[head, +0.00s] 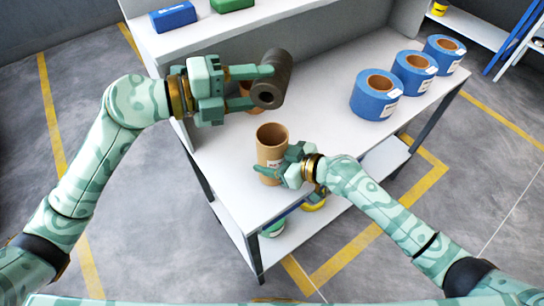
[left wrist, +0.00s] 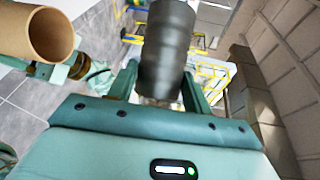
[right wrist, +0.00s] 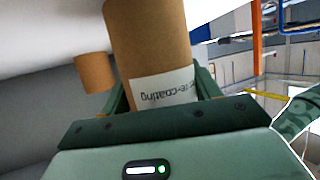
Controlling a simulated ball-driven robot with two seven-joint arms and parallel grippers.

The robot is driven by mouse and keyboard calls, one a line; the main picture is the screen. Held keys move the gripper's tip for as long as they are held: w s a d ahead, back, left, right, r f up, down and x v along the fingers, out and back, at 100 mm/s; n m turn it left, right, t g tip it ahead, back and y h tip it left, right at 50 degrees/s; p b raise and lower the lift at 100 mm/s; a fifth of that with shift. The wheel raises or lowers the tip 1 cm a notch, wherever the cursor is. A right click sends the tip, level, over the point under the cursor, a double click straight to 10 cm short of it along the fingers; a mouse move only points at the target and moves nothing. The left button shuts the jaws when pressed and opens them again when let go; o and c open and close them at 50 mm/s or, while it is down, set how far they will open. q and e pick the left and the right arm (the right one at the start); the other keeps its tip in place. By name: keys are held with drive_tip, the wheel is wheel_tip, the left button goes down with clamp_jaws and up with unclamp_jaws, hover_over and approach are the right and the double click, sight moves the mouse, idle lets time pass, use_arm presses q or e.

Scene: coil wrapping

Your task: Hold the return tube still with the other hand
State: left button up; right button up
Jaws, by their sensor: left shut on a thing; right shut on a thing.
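The return tube (head: 271,142), a brown cardboard cylinder with an open top and a white label, stands upright at the front of the white table. My right gripper (head: 280,164) is shut around it low down. In the right wrist view the tube (right wrist: 147,45) sits between the fingers, its label partly reading "re-coating". My left gripper (head: 264,80) is shut on a dark grey coil roll (head: 273,82), tilted, above the table and behind the tube. In the left wrist view the roll (left wrist: 167,50) lies between both fingers, with the tube (left wrist: 48,36) apart from it.
A second brown tube (head: 247,101) is partly hidden behind the left gripper; it also shows in the right wrist view (right wrist: 95,73). Several blue rolls (head: 377,95) line the table's right side. Blue and green boxes (head: 173,16) rest on the raised shelf. The table's middle is clear.

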use_arm(q)
wheel_tip(320, 180, down, 11)
idle(1.3)
drive_tip(key=o, duration=1.2)
drive_tip(key=shift+c, duration=0.2)
drive_tip(key=shift+f, duration=0.25)
drive_tip(key=shift+s+a, duration=0.1)
drive_tip(key=shift+a, duration=0.05)
drive_tip(key=r+v, duration=0.1)
drive_tip(key=v, duration=1)
drive_tip(key=shift+a, duration=0.3)
drive_tip(key=shift+c, duration=0.2)
